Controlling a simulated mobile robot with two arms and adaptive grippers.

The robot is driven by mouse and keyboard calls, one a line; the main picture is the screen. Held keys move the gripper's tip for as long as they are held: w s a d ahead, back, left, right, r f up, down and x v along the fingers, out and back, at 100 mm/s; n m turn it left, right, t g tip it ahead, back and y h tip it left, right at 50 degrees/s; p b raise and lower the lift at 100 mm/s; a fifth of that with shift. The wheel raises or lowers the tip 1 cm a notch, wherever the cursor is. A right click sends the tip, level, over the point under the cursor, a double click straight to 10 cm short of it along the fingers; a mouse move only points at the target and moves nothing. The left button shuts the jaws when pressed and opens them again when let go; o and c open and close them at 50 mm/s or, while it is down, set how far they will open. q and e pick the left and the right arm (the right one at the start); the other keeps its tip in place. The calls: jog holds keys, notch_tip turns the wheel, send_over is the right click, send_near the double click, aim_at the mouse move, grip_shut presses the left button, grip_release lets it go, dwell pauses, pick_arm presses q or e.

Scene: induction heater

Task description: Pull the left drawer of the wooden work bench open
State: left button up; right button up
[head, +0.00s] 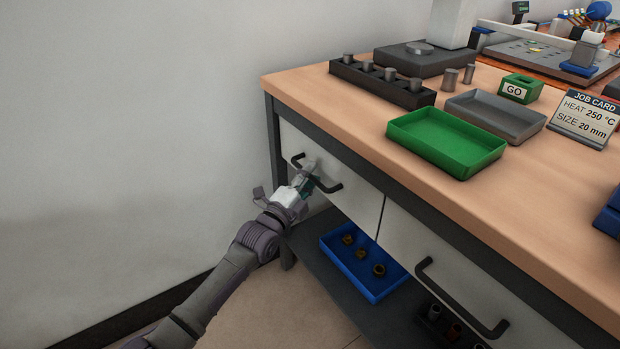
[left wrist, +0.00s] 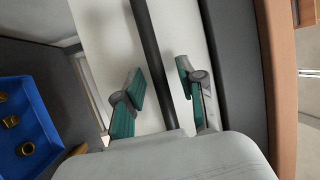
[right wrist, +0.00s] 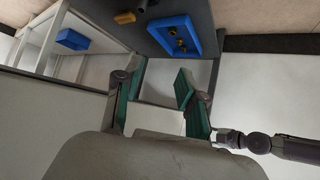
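The wooden work bench (head: 365,133) has a pale left drawer (head: 360,197) under its top, and the drawer looks closed. A dark bar handle (head: 325,187) crosses the drawer front. My left gripper (head: 308,180) is at this handle. In the left wrist view the handle (left wrist: 150,55) runs between the two green-padded fingers of the left gripper (left wrist: 160,85), with gaps on both sides. The left gripper is open around it. My right gripper (right wrist: 158,92) shows only in the right wrist view; its fingers are apart with nothing between them.
A blue tray (head: 365,283) with several small brass parts sits on the lower shelf. The right drawer (head: 430,245) has its own handle (head: 455,300). A green tray (head: 447,143) and a grey tray (head: 497,114) stand on top. The floor left of the bench is free.

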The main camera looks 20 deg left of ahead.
pick_arm(q)
jog(key=shift+c, duration=0.2)
grip_shut()
dwell(0.3)
